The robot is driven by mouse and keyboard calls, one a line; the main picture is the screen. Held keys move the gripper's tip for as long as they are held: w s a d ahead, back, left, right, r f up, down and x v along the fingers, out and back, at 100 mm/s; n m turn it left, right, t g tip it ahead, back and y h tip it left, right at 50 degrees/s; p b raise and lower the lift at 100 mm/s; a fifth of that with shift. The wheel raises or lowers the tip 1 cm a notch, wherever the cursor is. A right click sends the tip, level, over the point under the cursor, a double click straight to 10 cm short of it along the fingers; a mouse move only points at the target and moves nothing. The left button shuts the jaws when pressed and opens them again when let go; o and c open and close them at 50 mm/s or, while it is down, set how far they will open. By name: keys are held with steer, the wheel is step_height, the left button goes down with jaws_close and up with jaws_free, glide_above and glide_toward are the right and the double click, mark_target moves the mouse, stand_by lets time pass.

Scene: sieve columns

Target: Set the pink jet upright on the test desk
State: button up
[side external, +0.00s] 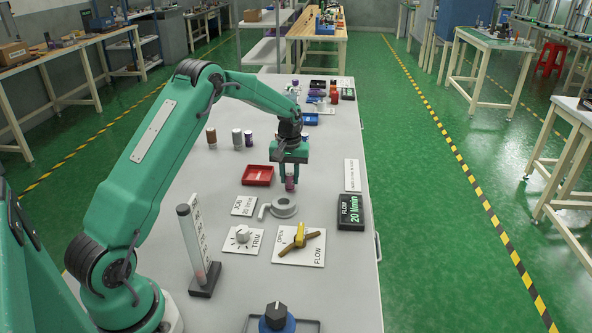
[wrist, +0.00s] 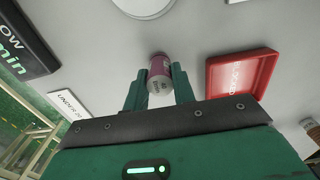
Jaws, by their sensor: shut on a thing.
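The pink jet (side external: 290,184) is a small pink cylinder with a pale grey end. My gripper (side external: 289,180) is shut on it, with one finger on each side. In the wrist view the jet (wrist: 160,74) sits between my fingertips (wrist: 160,82), its lettered grey end towards the camera. It looks about upright in the side view. I cannot tell whether its lower end touches the test desk (side external: 330,135). A grey round fitting (side external: 284,207) with a curved arm is just in front of the jet in the side view.
A red tray (side external: 257,175) lies left of the gripper. Several small cylinders (side external: 237,138) stand behind it. A FLOW display (side external: 350,211) reading 20 l/min, a yellow-handled valve plate (side external: 299,245) and an upright tube (side external: 190,240) are nearer. The desk right of the gripper is mostly bare.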

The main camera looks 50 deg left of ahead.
mark_target(290, 174)
steer(key=shift+f, duration=0.15)
steer(key=o, duration=1)
step_height(290, 174, up, 12)
steer(key=shift+r, duration=0.2)
stand_by(0.6)
